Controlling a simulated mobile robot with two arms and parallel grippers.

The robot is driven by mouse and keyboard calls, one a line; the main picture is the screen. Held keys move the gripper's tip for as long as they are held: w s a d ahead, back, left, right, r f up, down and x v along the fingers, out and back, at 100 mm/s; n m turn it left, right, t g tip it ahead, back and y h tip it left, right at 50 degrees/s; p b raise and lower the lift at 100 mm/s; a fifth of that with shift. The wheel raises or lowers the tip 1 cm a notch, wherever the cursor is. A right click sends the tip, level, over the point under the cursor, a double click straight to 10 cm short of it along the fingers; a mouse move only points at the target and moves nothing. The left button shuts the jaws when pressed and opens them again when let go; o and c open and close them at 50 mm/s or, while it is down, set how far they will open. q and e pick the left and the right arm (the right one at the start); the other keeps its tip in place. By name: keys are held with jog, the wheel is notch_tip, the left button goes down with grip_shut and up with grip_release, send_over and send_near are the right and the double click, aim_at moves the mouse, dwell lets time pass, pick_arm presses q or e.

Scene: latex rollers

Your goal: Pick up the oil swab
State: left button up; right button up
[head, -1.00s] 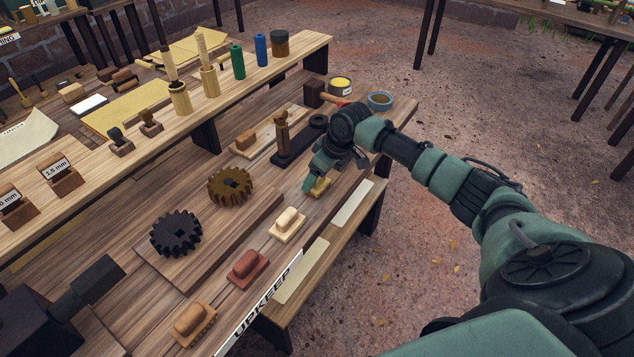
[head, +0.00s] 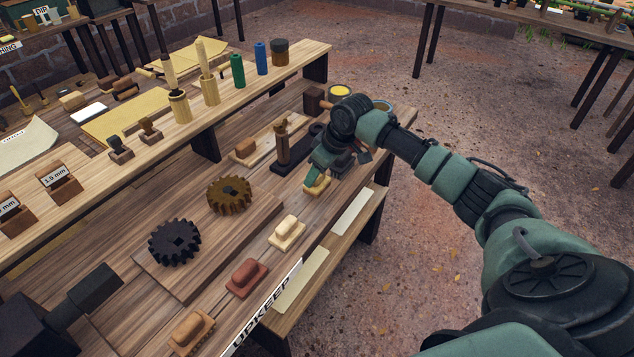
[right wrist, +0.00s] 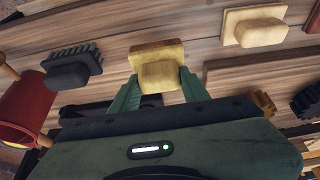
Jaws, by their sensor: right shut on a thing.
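The oil swab, as I take it, is the pale yellow block with a raised grip (head: 317,190) on the lower bench near its front edge. In the right wrist view the swab (right wrist: 157,53) has a yellowish base and a rounded grip. My right gripper (head: 314,178) is over it, with green fingers on both sides of the grip; in the right wrist view the gripper (right wrist: 157,85) is shut on it. The swab appears to be at bench level; I cannot tell whether it still touches the wood. My left gripper is not in view.
A cream block (head: 287,233), a red-brown block (head: 247,277) and a tan block (head: 190,331) line the front edge. Two gears (head: 229,195) (head: 174,243) lie behind. A black-bristled brush (right wrist: 72,66) and a red cylinder (right wrist: 24,108) are near the gripper.

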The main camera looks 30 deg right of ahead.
notch_tip(320, 180, up, 16)
jog(key=b, duration=0.1)
jog(key=shift+r, duration=0.1)
